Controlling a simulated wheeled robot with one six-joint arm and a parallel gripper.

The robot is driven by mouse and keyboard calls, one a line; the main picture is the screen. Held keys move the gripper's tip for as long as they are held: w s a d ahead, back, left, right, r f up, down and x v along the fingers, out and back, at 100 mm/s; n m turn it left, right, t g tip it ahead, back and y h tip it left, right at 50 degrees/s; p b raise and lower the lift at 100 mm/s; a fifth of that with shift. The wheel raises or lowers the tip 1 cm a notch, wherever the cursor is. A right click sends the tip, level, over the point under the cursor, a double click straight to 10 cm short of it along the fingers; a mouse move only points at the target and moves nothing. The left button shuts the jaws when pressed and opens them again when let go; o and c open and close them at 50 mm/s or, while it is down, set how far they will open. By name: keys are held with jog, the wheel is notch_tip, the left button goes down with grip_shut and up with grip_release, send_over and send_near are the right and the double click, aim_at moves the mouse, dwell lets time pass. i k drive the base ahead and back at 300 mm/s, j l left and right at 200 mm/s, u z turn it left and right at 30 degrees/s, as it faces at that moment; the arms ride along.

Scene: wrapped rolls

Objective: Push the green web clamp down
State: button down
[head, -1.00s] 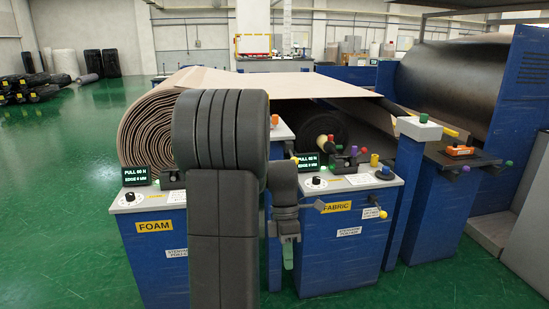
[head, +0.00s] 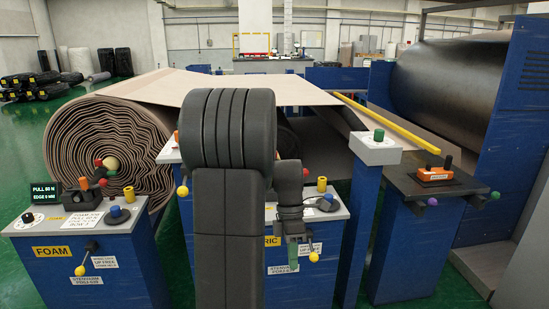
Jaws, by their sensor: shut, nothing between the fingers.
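Two green-topped parts show in the head view. A green ball handle (head: 495,195) sticks out at the right side of the dark-topped blue stand (head: 402,255). A green knob (head: 378,135) stands upright on the grey top of a narrow blue post. I cannot tell from the picture which of them is the web clamp. My gripper (head: 292,262) hangs pointing down in front of the FABRIC station, shut and empty. Both green parts are to its right and farther up in the picture, apart from it. My arm hides much of the FABRIC station.
The FOAM station (head: 75,225) stands at left with a yellow-ball lever (head: 80,270) on its front. A purple ball (head: 432,201) and an orange device (head: 435,174) are on the right stand. The blue post (head: 358,235) stands between my gripper and that stand.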

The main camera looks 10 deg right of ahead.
aim_at(495, 194)
jog(key=i+l, duration=0.15)
jog(key=l, duration=0.65)
jog(key=i+l, duration=0.1)
jog(key=l, duration=0.65)
jog(key=i+l+u, duration=0.1)
jog(key=l, duration=0.7)
jog(key=i+l, duration=0.15)
jog(key=l, duration=0.6)
jog(key=i+l, duration=0.15)
jog(key=l, duration=0.65)
jog(key=i+l, duration=0.1)
jog(key=l, duration=0.7)
jog(key=i+l+u, duration=0.1)
jog(key=l, duration=0.7)
